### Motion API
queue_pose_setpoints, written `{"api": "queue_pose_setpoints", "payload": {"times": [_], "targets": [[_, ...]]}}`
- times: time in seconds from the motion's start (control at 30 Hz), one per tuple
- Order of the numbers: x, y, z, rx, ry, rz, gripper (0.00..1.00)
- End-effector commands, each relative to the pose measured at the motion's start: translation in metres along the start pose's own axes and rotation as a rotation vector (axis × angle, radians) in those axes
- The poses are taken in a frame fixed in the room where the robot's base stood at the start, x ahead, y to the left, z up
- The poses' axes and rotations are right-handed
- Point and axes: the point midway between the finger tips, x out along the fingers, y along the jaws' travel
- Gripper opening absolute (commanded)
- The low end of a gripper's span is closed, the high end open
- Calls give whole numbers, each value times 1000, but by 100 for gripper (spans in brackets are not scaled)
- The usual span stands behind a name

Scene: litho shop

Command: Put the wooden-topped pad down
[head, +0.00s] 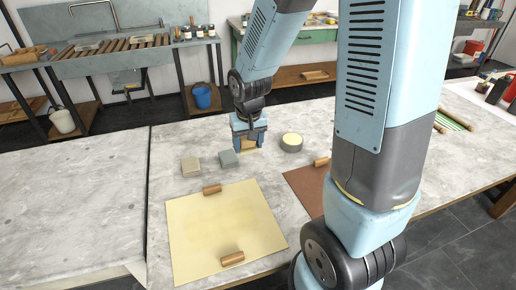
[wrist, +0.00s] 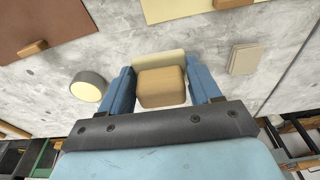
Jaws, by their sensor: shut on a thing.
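My gripper (head: 249,140) points down over the marble-topped table and is shut on the wooden-topped pad (head: 246,146). In the wrist view the pad's tan wooden block (wrist: 161,88) sits between the two blue fingers, with its pale cream base showing beyond the block. The pad is low, close to the tabletop behind the cream sheet; I cannot tell whether its underside touches. Part of the pad is hidden by the fingers in the head view.
A round grey tin with a cream top (head: 291,143) stands right of my gripper.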

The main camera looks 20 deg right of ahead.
Motion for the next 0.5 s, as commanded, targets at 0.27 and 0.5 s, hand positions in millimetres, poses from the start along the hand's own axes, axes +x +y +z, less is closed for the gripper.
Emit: {"api": "queue_pose_setpoints", "payload": {"times": [0.27, 0.5], "targets": [[28, 33, -38, 17, -3, 3, 24], [55, 57, -68, 20, -4, 3, 24]]}}
